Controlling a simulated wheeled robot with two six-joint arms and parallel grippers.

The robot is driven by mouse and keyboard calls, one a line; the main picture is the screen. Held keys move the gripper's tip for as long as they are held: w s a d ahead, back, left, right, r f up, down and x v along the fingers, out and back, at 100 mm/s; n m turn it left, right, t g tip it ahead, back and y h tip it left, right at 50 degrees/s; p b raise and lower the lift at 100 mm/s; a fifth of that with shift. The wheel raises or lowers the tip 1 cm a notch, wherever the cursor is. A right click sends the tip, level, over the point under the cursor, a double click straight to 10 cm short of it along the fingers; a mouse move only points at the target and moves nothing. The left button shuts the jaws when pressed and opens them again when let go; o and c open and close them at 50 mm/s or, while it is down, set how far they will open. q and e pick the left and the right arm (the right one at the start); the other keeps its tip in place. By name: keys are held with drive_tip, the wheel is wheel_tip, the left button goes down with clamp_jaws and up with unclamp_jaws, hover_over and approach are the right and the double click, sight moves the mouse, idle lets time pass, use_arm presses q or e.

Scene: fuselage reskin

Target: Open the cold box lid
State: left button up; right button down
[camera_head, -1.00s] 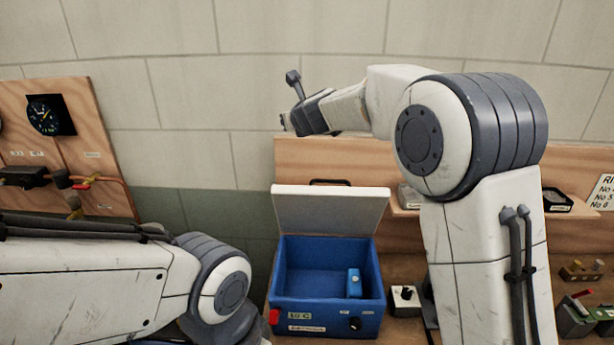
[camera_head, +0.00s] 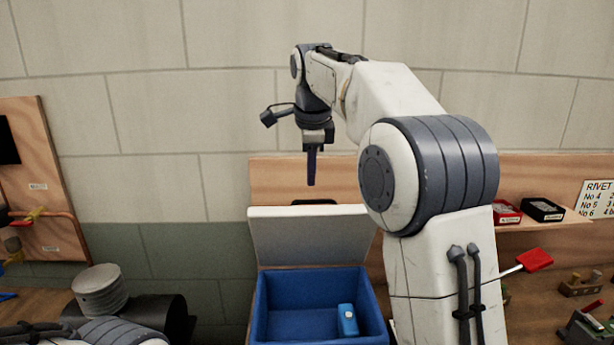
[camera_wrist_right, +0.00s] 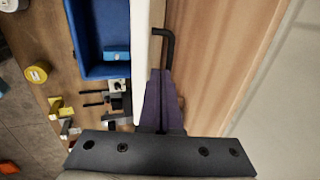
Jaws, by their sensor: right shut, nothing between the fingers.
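The cold box (camera_head: 258,300) is a blue box at the lower middle of the head view, with a blue block (camera_head: 347,320) inside. Its pale lid (camera_head: 310,236) stands raised, hinged at the back edge. My right gripper (camera_head: 311,183) points down above the lid, shut and empty. In the right wrist view its dark fingers (camera_wrist_right: 161,75) are together beside the lid's edge (camera_wrist_right: 141,45), near the black handle (camera_wrist_right: 166,45). I cannot tell whether they touch the lid. My left gripper is out of view.
A wooden back panel (camera_head: 275,180) stands close behind the lid. Small bins (camera_head: 542,209) and a red-tipped tool (camera_head: 535,260) are at the right. A ribbed grey cylinder (camera_head: 100,292) stands at the left.

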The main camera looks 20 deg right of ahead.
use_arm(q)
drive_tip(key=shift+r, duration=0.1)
use_arm(e)
drive_tip(key=x, duration=0.7)
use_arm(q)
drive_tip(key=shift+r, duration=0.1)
use_arm(e)
drive_tip(key=shift+w, duration=0.1)
